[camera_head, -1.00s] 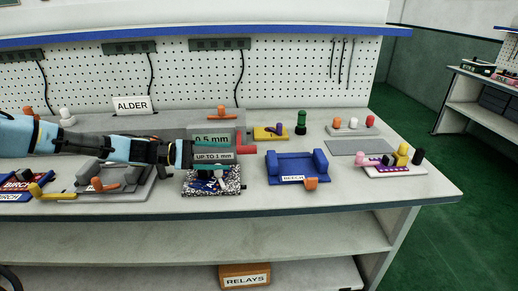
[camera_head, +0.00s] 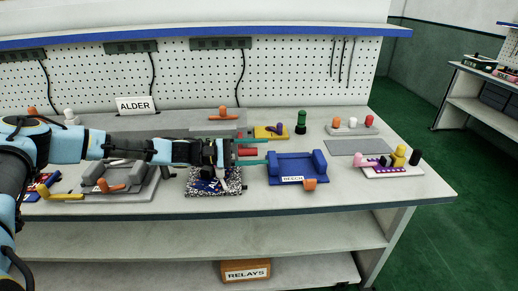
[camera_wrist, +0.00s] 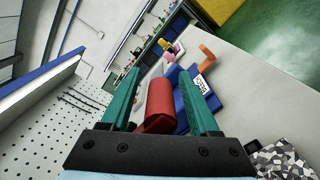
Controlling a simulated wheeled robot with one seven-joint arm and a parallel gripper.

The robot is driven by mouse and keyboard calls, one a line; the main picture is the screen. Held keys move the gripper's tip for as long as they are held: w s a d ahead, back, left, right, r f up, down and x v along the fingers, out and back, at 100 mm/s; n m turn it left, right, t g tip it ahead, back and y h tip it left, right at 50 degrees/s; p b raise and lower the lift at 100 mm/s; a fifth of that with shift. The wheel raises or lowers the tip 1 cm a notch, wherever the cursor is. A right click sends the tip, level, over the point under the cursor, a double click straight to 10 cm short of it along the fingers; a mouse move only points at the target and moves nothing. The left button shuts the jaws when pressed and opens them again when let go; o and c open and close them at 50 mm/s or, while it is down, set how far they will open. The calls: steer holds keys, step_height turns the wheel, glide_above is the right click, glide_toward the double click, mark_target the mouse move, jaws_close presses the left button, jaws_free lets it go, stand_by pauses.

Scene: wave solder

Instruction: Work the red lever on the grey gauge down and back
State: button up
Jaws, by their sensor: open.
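The red lever (camera_head: 248,152) sticks out to the right of the grey gauge, which my arm and gripper now mostly hide in the head view. My gripper (camera_head: 262,151) is open, with its two teal fingers reaching past the lever, one on its far side and one on its near side. In the wrist view, the red lever (camera_wrist: 160,98) stands between the two open fingers (camera_wrist: 160,74). A gap shows on the left; the right finger is close to the lever, and I cannot tell whether it touches.
A blue cradle (camera_head: 290,168) labelled BEECH, with an orange lever (camera_head: 309,184), lies just right of my fingertips. A speckled board (camera_head: 232,186) is below my gripper. A yellow block (camera_head: 262,133) and a green knob (camera_head: 301,122) stand behind.

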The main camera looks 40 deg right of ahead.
steer(key=shift+s, duration=0.1)
jaws_close()
stand_by(0.5)
stand_by(0.9)
